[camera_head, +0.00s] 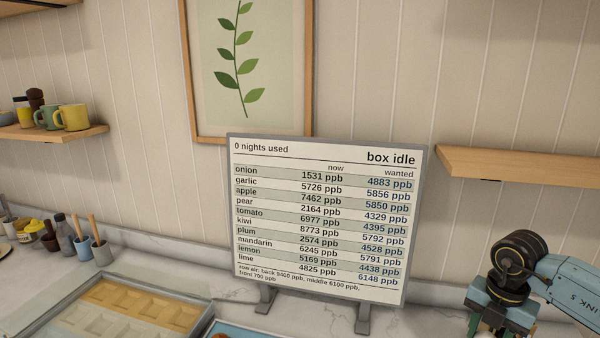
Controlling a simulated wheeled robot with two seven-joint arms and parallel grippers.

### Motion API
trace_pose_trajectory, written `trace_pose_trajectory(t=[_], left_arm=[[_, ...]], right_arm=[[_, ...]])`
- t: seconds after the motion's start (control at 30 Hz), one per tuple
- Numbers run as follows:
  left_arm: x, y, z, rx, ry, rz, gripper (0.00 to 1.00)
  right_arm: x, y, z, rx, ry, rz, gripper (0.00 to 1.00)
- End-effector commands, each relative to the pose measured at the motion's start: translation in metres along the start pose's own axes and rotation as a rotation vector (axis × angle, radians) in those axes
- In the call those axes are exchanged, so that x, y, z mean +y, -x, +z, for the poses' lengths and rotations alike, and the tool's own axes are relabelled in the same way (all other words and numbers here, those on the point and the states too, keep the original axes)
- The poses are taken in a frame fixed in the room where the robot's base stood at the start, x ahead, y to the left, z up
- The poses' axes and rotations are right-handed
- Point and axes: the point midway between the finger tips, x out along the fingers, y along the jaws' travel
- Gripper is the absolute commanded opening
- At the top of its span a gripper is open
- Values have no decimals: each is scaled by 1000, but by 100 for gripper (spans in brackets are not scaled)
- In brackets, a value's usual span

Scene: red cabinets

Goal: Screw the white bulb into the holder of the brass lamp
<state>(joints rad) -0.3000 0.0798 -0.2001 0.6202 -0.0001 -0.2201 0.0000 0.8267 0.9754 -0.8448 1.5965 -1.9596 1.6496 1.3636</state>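No white bulb and no brass lamp show in the head view. My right arm comes in from the right, with its dark and blue joints at the lower right corner. The bottom edge of the picture cuts it off, and its gripper fingers do not show. My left arm and gripper are out of view.
A sign (325,220) headed "box idle" lists produce ppb values on the counter (310,308). A compartmented tray (55,318) lies lower left. Utensil cups (102,252) stand behind it. A left shelf (50,134) holds mugs; the right shelf (520,163) is bare.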

Motion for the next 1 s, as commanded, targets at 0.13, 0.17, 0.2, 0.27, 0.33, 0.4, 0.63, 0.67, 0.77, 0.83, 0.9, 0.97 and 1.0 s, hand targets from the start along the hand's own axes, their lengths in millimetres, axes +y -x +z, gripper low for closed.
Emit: trace_pose_trajectory(t=[0.13,0.17,0.2,0.27,0.33,0.4,0.63,0.67,0.77,0.83,0.9,0.97,1.0], left_arm=[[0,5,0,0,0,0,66],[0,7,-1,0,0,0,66],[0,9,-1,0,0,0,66],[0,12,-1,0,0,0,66],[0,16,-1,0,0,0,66],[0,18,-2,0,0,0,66],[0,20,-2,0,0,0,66],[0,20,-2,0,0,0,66],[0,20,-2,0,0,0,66],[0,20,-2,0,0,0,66],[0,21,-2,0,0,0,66],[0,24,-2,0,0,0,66],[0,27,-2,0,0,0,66]], right_arm=[[0,1,0,1,-73,0,21],[0,2,0,1,-106,0,21],[0,2,0,1,-152,-1,21],[0,2,0,1,-223,0,21],[0,2,0,1,-299,1,21],[0,2,0,1,-363,1,21],[0,0,0,0,-441,1,21],[0,0,0,0,-441,1,21],[0,0,0,0,-439,1,21],[0,0,0,0,-441,1,21],[0,0,0,0,-461,1,21],[0,1,0,0,-501,0,21],[0,2,0,0,-537,0,21]])
